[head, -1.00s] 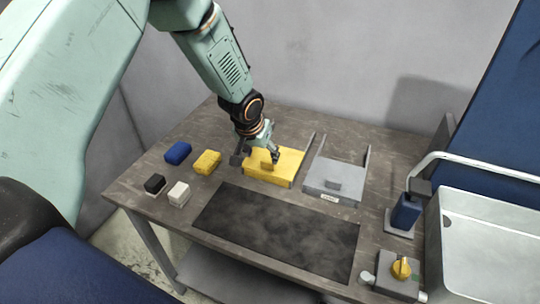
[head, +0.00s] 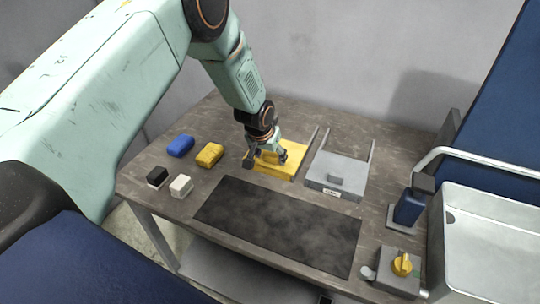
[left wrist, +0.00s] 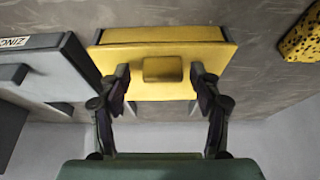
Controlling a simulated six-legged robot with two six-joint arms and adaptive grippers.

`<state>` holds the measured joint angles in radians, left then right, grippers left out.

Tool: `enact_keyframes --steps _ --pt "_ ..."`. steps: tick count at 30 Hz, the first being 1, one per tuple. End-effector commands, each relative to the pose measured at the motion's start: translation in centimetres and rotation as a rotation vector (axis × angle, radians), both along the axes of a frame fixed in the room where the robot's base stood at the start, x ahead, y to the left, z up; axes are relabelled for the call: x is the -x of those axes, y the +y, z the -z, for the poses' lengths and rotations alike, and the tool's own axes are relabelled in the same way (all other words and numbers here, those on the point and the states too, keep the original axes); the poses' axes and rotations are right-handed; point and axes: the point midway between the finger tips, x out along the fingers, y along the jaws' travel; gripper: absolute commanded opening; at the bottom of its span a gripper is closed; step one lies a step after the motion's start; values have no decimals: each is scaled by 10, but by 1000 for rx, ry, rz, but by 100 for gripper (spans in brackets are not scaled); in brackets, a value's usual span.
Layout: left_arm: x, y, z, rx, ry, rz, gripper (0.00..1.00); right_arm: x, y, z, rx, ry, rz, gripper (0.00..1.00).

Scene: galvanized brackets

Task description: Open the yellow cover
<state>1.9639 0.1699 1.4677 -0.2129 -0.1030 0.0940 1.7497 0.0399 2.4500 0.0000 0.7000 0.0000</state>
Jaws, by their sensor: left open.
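The yellow cover (head: 283,168) lies flat and closed on the table, left of a grey cover. In the left wrist view the yellow cover (left wrist: 215,60) fills the top middle, with a raised yellow handle block (left wrist: 163,69) on it. My left gripper (head: 267,159) is over the yellow cover. Its two fingers (left wrist: 160,80) are open, one on each side of the handle block, with a gap on both sides. The arm partly hides the cover's left and back in the head view. My right gripper is not in view.
The grey cover (head: 340,172) sits right of the yellow one. Blue (head: 180,146), yellow speckled (head: 209,154), black (head: 157,177) and white (head: 181,186) blocks lie left. A dark mat (head: 275,225) lies in front. A blue device (head: 408,209), yellow knob (head: 401,265) and metal basin (head: 490,235) are right.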

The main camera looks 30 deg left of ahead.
Motion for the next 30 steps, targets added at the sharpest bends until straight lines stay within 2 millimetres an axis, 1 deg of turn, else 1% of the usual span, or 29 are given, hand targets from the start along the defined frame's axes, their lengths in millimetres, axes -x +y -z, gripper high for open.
enact_keyframes --steps 8,30 --pt "-2 0 0 0 -1 -1 63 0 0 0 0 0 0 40" --pt "-2 0 0 0 0 -1 0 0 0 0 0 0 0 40"
